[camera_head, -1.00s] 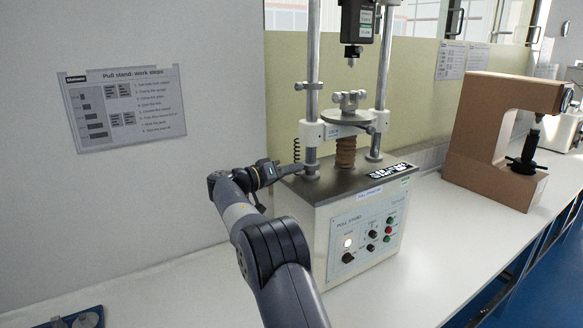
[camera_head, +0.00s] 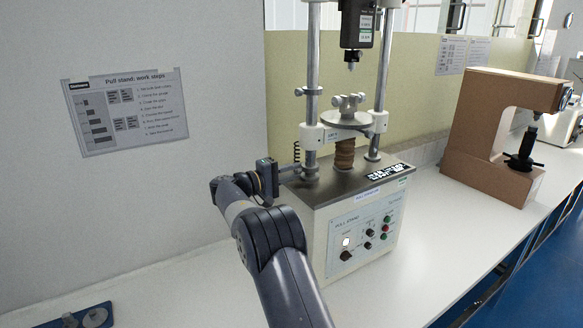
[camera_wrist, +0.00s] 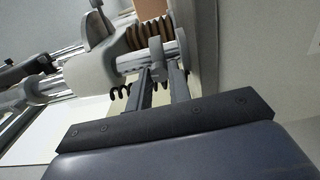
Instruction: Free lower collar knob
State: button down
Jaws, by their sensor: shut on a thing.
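The pull stand (camera_head: 362,235) stands on the white bench with two upright columns. The lower collar (camera_head: 310,172) sits low on the left column, just above the stand's top plate. My gripper (camera_head: 290,172) reaches in from the left at the height of this collar. In the wrist view the collar (camera_wrist: 157,52) shows as a grey piece on the column, directly beyond the fingertips. My gripper's two dark fingers (camera_wrist: 161,78) are shut on the lower collar knob, which is mostly hidden between them. How far the knob is turned cannot be seen.
An upper collar (camera_head: 309,91) sits higher on the left column. The crosshead (camera_head: 313,134) and a dark coil spring (camera_head: 297,152) are close above my gripper. A brown bellows (camera_head: 345,153) stands between the columns. A brown tester (camera_head: 480,130) stands to the right.

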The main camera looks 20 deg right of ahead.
jog(key=n+p, duration=0.3)
jog(key=n, duration=0.2)
jog(key=shift+r+n, duration=0.1)
jog(key=shift+n, duration=0.2)
jog(key=n+p, duration=0.2)
jog(key=n, duration=0.2)
jog(key=n+p, duration=0.1)
jog(key=n, duration=0.4)
jog(key=shift+f+n+p, duration=0.2)
jog(key=shift+n+p, duration=0.15)
jog(key=shift+n, duration=1.55)
jog(key=c, duration=1.3)
grip_release()
jog(key=shift+s, duration=0.1)
